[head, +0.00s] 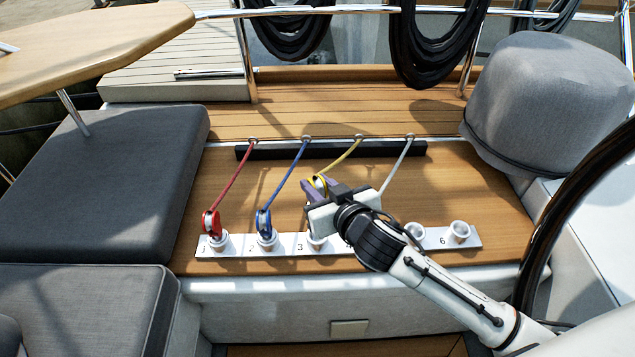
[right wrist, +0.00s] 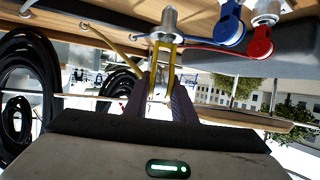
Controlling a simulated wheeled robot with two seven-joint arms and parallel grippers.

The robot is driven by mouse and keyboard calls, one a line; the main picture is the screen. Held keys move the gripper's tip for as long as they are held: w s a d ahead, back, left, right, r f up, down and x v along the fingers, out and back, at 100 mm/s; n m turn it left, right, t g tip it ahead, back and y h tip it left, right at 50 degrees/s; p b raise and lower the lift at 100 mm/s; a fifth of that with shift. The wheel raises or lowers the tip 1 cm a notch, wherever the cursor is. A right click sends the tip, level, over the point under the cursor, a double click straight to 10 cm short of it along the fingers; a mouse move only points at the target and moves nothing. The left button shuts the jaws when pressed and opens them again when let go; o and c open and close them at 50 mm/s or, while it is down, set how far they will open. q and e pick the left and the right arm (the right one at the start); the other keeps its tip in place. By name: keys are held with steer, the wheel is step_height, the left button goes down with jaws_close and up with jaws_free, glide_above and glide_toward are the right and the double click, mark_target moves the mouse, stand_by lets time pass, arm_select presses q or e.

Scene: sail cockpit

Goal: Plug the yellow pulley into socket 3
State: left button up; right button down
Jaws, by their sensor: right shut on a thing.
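My right gripper (head: 315,188) has purple fingers shut on the yellow pulley (head: 319,182). It holds the pulley above and behind the numbered white socket strip (head: 290,249). Socket 3 (head: 317,240) is partly visible below the gripper, its upper part close to the gripper body. In the right wrist view the yellow pulley (right wrist: 163,68) shows between the fingers (right wrist: 161,98). A silver cylinder (right wrist: 169,22) lines up with its end; I cannot tell whether it is the pulley's plug or a socket. My left gripper is not in view.
The red pulley (head: 211,222) stands at socket 1 and the blue pulley (head: 264,222) at socket 2. Ropes run back to a black bar (head: 275,151); the white rope (head: 397,165) passes right of my gripper. Sockets 5 (head: 415,230) and 6 (head: 459,231) are empty.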

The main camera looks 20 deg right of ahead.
steer(key=shift+f+b, duration=0.45)
steer(key=shift+b, duration=0.05)
step_height(320, 180, down, 4)
steer(key=b, duration=0.3)
steer(key=shift+w+r+b, duration=0.1)
steer(key=shift+r+b, duration=0.15)
steer(key=shift+b, duration=0.05)
steer(key=shift+f+b, duration=0.3)
steer(key=shift+f, duration=0.2)
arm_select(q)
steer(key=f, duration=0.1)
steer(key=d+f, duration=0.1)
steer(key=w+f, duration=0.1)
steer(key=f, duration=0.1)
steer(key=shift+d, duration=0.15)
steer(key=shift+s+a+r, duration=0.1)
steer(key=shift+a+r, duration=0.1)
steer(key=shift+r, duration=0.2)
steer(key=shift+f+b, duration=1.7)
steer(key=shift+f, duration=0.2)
arm_select(e)
steer(key=shift+f, duration=2.65)
